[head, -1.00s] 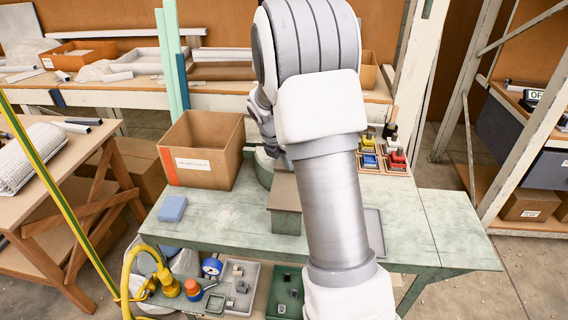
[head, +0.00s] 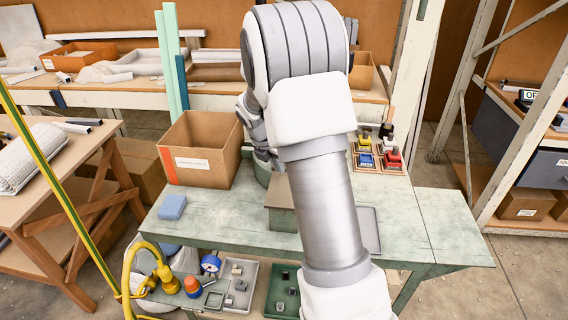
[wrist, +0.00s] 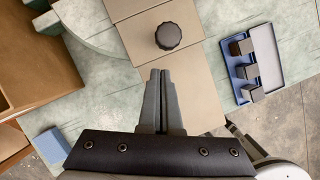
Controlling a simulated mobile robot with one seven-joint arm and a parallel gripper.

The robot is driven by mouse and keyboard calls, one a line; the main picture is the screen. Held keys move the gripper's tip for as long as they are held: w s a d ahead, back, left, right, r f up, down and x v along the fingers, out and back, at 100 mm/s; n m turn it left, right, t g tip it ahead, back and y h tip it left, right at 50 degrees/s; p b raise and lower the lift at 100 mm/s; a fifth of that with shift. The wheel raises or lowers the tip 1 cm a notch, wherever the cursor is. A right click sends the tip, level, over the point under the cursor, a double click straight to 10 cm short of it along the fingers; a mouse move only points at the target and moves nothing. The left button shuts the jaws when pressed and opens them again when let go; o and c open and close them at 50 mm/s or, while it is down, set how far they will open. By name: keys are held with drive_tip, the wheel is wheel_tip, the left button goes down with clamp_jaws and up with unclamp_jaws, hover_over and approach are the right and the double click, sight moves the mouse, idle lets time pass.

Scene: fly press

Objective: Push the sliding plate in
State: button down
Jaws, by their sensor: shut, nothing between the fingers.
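The sliding plate (wrist: 132,35) is a flat grey-brown plate with a round black knob (wrist: 168,36) on top, seen in the wrist view. It lies over a longer grey-brown surface (wrist: 197,92) on the green bench. My gripper (wrist: 159,72) is shut and empty, its tips just short of the knob with a small gap in the picture. I cannot tell its height over the plate. In the head view my arm hides the gripper, the knob and most of the press; only part of a grey-brown block (head: 281,218) shows.
A cardboard box (head: 196,165) and a blue block (head: 172,207) stand on the bench's left side. A blue-rimmed tray (wrist: 286,72) with dark blocks lies right of the plate in the wrist view. The bench's right end is clear.

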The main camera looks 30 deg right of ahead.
drive_tip(key=s+a+r+m+t+y+p, duration=0.1)
drive_tip(key=s+a+r+m, duration=0.4)
drive_tip(key=s+r, duration=0.4)
drive_tip(key=s+a+r+m+t+y+p, duration=0.1)
drive_tip(key=s+a+r+m, duration=0.45)
drive_tip(key=r, duration=0.45)
drive_tip(key=s+a+r+m+y, duration=0.1)
drive_tip(key=s+a+m, duration=0.1)
drive_tip(key=s+m, duration=0.4)
drive_tip(key=s+a+m+t+p, duration=0.1)
drive_tip(key=s+a+m, duration=0.2)
drive_tip(key=s+m, duration=0.4)
drive_tip(key=s, duration=0.2)
drive_tip(key=shift+s+a+r+y, duration=0.15)
drive_tip(key=shift+s+r+y, duration=0.2)
drive_tip(key=shift+r+y, duration=0.05)
